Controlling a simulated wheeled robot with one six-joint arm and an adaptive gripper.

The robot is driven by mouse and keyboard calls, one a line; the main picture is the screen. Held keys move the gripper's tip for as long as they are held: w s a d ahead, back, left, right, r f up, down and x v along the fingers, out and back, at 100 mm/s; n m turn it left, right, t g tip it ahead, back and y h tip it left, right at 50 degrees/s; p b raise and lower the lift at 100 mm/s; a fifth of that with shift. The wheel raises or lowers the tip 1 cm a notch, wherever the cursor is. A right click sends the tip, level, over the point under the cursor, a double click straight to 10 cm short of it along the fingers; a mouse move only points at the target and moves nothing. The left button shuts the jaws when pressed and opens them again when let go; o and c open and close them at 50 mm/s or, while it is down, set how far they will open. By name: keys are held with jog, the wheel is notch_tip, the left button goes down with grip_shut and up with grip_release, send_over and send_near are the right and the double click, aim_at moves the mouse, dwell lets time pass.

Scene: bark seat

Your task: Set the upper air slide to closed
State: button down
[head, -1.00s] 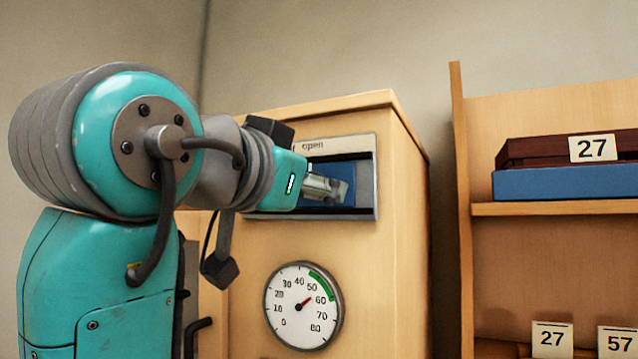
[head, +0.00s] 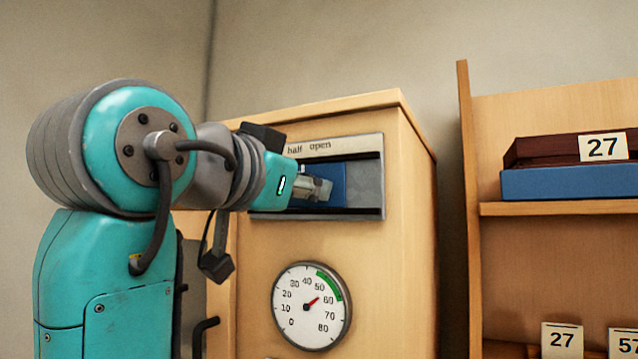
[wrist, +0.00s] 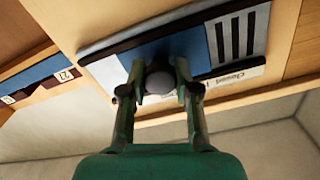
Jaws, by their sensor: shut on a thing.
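The upper air slide is a blue plate (head: 339,181) in a dark-railed frame (head: 372,142) high on the wooden cabinet. My gripper (head: 316,188) is at the plate, and in the wrist view its two fingers (wrist: 159,77) are shut on a round grey knob (wrist: 161,83). In the head view the labels "half" and "open" (head: 320,146) show above the slot; my arm hides the slot's left part. The wrist view is upside down and shows "closed" (wrist: 238,75) beside dark vent slots (wrist: 235,36), which are uncovered. Plain grey plate (head: 368,184) shows right of the blue.
A round dial gauge (head: 311,306) sits below the slide, its red needle near 55. A black handle (head: 205,327) is at the cabinet's lower left. A wooden shelf (head: 560,208) with a blue box (head: 565,183) and number cards stands to the right.

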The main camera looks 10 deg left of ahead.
jog(key=w+a, duration=0.2)
jog(key=a, duration=0.3)
jog(key=shift+a, duration=0.35)
jog(key=c, duration=0.8)
grip_release()
jog(key=shift+a, duration=0.15)
jog(key=v, duration=1.2)
